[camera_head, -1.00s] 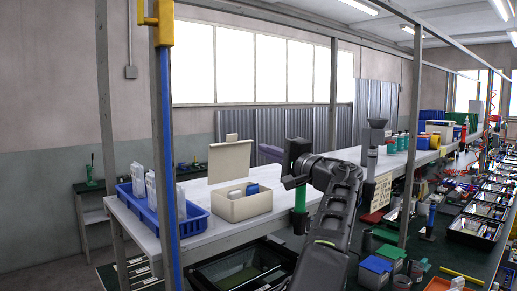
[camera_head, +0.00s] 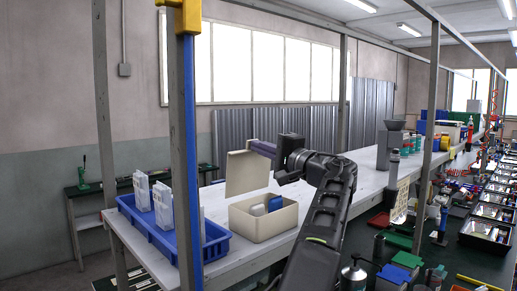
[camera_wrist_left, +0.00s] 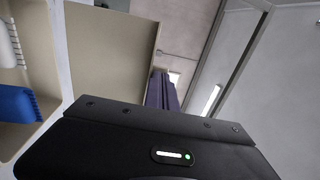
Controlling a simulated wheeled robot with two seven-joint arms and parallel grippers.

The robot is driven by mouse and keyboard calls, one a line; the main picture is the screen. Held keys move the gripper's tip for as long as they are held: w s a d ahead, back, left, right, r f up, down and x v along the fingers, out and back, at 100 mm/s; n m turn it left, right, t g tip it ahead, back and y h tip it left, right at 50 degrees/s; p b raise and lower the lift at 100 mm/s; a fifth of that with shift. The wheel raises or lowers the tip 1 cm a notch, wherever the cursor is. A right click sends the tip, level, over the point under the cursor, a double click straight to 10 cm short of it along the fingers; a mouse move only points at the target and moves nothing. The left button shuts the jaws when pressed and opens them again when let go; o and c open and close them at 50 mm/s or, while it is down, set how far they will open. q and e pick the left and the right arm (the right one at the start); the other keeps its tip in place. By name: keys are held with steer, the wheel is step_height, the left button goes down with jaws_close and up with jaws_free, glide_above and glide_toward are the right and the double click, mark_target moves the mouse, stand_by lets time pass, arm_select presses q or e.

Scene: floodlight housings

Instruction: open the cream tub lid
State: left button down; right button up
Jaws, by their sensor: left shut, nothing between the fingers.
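The cream tub (camera_head: 262,228) stands on the white bench, with white and blue items inside. Its cream lid (camera_head: 247,174) stands raised, close to upright, at the tub's back edge. The lid also shows in the left wrist view (camera_wrist_left: 108,55), with part of the tub (camera_wrist_left: 48,85) at the left. My left gripper (camera_head: 287,160) is just right of the lid's upper part, above the tub. It is shut and empty. My right gripper is out of view.
A blue crate (camera_head: 212,240) with white cartons stands left of the tub, behind a post with a blue strip (camera_head: 190,130). A grey machine (camera_head: 390,140) and bottles stand further along the bench. Bare bench top lies right of the tub.

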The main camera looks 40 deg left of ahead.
arm_select(q)
steer(key=shift+d, duration=0.1)
steer(key=shift+w+a+r, duration=0.1)
steer(key=shift+a+r, duration=0.05)
steer(key=shift+a, duration=0.75)
steer(key=shift+w+a+r, duration=0.1)
steer(key=shift+a+r, duration=0.05)
steer(key=shift+a, duration=0.7)
steer(key=shift+a+r, duration=0.15)
steer(key=shift+a, duration=0.75)
